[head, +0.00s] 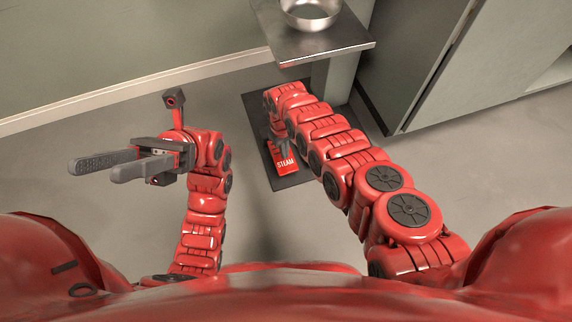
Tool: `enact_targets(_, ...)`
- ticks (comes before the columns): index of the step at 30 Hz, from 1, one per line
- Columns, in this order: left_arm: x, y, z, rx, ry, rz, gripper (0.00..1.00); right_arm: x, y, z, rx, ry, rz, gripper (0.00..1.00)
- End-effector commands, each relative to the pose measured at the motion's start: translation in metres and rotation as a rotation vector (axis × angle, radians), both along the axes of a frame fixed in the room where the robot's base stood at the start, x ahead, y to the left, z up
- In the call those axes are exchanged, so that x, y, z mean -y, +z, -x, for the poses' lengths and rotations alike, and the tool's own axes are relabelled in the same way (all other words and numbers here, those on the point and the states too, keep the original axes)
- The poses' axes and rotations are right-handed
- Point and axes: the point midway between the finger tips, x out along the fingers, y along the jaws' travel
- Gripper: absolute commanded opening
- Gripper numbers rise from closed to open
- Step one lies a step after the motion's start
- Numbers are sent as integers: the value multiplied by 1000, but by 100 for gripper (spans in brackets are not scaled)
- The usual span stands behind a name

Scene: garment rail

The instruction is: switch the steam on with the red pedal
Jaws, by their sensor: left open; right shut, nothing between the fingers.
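The red pedal (286,167), marked STEAM, sits on a dark base plate (292,182) on the floor, below the metal shelf. My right arm reaches down over the plate. My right gripper (282,150) is shut and empty at the upper end of the pedal's lettered part, mostly hidden by its own arm. Whether it touches or presses the pedal I cannot tell. My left gripper (95,168) is open and empty, held above the floor at the left, well apart from the pedal.
A metal shelf (345,42) with a shiny bowl (311,12) stands on a post (335,78) behind the pedal. A grey cabinet (480,70) is at the right. A wall with a pale skirting board (130,90) runs along the back left. The floor between my arms is clear.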

Motion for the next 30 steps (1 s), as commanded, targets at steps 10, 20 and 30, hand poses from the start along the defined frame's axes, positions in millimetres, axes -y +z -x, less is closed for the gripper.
enact_targets(10,-30,6,43,258,-116,142,50,1,-16,1,0,0,0,0)
enact_targets(20,-63,-7,78,498,-247,278,50,2,-31,3,-1,0,1,0)
enact_targets(30,-89,-27,97,683,-356,377,50,2,-40,4,-1,0,1,0)
